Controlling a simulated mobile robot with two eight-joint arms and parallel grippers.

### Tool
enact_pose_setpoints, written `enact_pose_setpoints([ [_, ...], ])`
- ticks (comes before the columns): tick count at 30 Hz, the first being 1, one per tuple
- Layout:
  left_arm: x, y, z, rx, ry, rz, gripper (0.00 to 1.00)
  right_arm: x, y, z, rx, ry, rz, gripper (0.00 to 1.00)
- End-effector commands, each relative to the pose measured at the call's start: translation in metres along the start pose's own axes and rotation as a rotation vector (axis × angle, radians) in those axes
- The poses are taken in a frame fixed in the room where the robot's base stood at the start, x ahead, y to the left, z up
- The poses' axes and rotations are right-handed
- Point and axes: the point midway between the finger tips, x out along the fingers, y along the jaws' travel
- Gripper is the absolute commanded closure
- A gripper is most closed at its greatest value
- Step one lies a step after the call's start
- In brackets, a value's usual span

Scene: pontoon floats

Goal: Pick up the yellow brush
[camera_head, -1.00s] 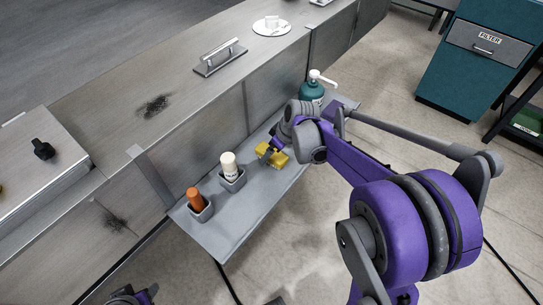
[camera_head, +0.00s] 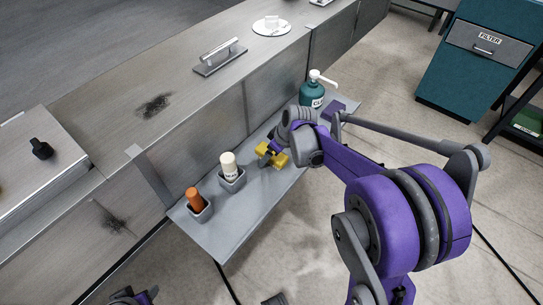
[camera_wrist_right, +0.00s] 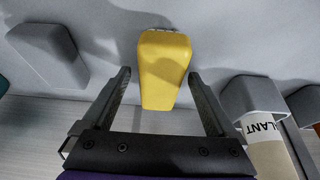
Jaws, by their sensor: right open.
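The yellow brush (camera_head: 280,160) is on the grey shelf along the counter's front, partly hidden by my right gripper (camera_head: 268,154) in the head view. In the right wrist view the brush (camera_wrist_right: 164,62) shows as a smooth yellow block. My right gripper (camera_wrist_right: 160,76) is open, with one finger on each side of the brush's near end and visible gaps on both sides. Only a small part of my left gripper (camera_head: 135,297) shows at the bottom left edge; its jaws are not clear.
On the shelf (camera_head: 234,216), a white bottle (camera_head: 229,165) and an orange bottle (camera_head: 194,200) stand in grey holders left of the brush. A teal pump bottle (camera_head: 311,93) stands at the far end. A handled grey tool (camera_head: 219,59) and a plate (camera_head: 272,27) lie on the counter.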

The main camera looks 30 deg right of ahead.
Motion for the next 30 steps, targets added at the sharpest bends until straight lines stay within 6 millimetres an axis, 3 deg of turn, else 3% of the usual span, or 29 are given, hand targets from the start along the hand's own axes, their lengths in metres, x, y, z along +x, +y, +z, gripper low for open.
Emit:
enact_pose_setpoints([
  [5,-0.0002,0.0000,-0.0001,0.000,0.000,0.000,0.50,-0.0002,0.0000,-0.0001,0.000,0.000,0.000,0.09],
  [20,-0.0002,0.0000,-0.0001,0.000,0.000,0.000,0.50,-0.0002,0.0000,-0.0001,0.000,0.000,0.000,0.99],
  [30,-0.0051,0.0000,-0.0036,0.000,0.002,0.000,0.50,-0.0097,0.0001,-0.0042,0.000,0.001,0.000,1.00],
])
